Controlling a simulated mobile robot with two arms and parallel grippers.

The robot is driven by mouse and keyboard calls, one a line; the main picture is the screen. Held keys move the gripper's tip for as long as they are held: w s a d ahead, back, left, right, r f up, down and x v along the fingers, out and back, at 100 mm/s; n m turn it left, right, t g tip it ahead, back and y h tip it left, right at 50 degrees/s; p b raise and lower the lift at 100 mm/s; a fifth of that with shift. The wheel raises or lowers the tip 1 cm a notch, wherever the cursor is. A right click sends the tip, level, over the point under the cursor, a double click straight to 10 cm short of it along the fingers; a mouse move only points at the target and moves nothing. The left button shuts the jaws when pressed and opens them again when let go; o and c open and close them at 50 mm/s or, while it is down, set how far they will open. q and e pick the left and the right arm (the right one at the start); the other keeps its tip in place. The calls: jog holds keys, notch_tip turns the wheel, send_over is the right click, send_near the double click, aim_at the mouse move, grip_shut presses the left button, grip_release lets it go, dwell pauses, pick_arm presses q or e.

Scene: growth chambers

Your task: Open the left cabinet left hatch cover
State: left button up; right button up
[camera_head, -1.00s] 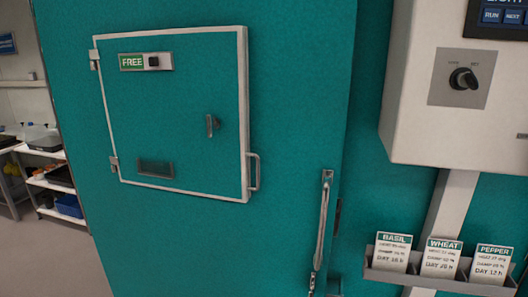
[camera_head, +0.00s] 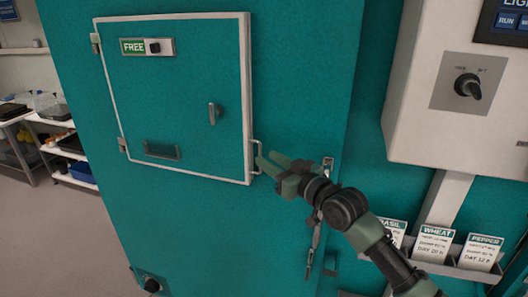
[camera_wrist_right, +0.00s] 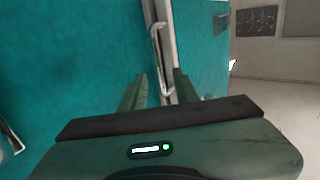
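The hatch cover (camera_head: 190,85) is a teal panel with a white frame, set in the teal cabinet door. It looks shut, with hinges on its left edge. Its metal bar handle (camera_head: 257,157) is on the lower right edge; it also shows upright in the right wrist view (camera_wrist_right: 157,55). My right gripper (camera_head: 266,161) is at this handle, reaching in from the right. In the wrist view its two fingers (camera_wrist_right: 160,90) are apart, with the handle's lower end between them in the picture. Contact cannot be told. My left gripper is not in view.
A long door handle (camera_head: 316,235) is partly hidden behind my right arm. A white control box (camera_head: 425,115) with a knob hangs at the right, above a rack of cards (camera_head: 435,245). Shelves (camera_head: 65,155) stand at the far left. A small turning knob (camera_head: 214,113) is on the hatch.

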jog(key=shift+p+x, duration=0.3)
jog(key=shift+x, duration=1.15)
jog(key=shift+c, duration=0.3)
grip_shut()
jog(key=shift+f, duration=0.1)
